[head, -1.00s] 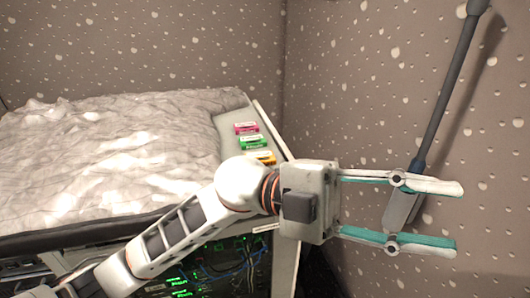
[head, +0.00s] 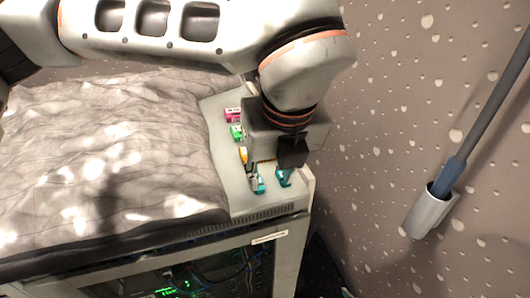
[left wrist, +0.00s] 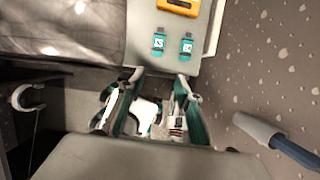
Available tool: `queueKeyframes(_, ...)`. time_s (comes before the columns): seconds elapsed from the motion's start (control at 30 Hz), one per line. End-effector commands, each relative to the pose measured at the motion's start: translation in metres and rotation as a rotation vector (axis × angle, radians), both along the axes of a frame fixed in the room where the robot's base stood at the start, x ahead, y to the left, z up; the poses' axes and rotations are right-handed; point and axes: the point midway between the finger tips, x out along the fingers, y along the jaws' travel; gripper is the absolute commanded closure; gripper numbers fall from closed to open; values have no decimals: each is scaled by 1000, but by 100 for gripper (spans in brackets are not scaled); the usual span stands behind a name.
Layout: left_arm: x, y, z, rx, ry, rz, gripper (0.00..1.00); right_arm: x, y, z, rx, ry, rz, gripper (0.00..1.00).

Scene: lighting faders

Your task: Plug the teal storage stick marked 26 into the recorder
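Two teal storage sticks lie side by side on the pale side panel in the left wrist view, one on the left (left wrist: 158,42) and one on the right (left wrist: 186,46). Each has a small white label; the numbers are too small to read surely. My left gripper (head: 271,180) points down over the panel's front end in the head view, largely hiding that area. In the left wrist view its teal-lined fingers (left wrist: 157,78) are apart and empty, with the tips just short of the sticks. I cannot make out the recorder. My right gripper is out of view.
Pink (head: 233,115), green (head: 237,132) and orange (left wrist: 178,6) items lie in a row on the panel (head: 225,165). A crumpled grey cover (head: 110,150) lies to the left. A grey pole (head: 490,105) stands by the right wall. Lit equipment (head: 180,285) is below.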

Motion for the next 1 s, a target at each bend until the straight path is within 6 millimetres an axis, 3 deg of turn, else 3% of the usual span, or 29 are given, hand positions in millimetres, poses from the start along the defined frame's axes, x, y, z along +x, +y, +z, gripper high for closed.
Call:
queueKeyframes(0.17,13,12,10,29,-67,58,65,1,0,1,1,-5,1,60)
queueKeyframes(0.37,16,13,1,28,-65,59,65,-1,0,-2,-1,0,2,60)
queueKeyframes(0.73,31,18,-40,29,-62,56,65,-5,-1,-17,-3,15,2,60)
queueKeyframes(1.0,42,21,-69,28,-62,57,65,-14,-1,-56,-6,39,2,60)
